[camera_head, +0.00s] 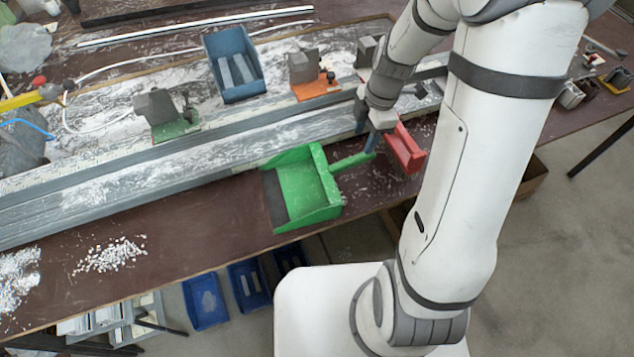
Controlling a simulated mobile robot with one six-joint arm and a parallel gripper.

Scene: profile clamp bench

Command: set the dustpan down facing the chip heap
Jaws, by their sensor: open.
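The green dustpan (312,203) lies on the brown bench top near its front edge. Its dark lip (274,201) points left, on the side of the chips, and its green handle (352,162) points right and slightly back. A heap of pale chips (110,255) lies on the bench to the left of the dustpan, with a clear gap between them. My gripper (369,143) is open at the far end of the handle. It is small and partly hidden, so I cannot tell whether its fingers touch the handle.
White shavings (14,278) lie at the far left. Grey profiles (150,175) run along the bench behind the dustpan. A red bin (405,148) stands just right of my gripper. A blue bin (235,65) and clamps stand behind. Bare bench lies between dustpan and chips.

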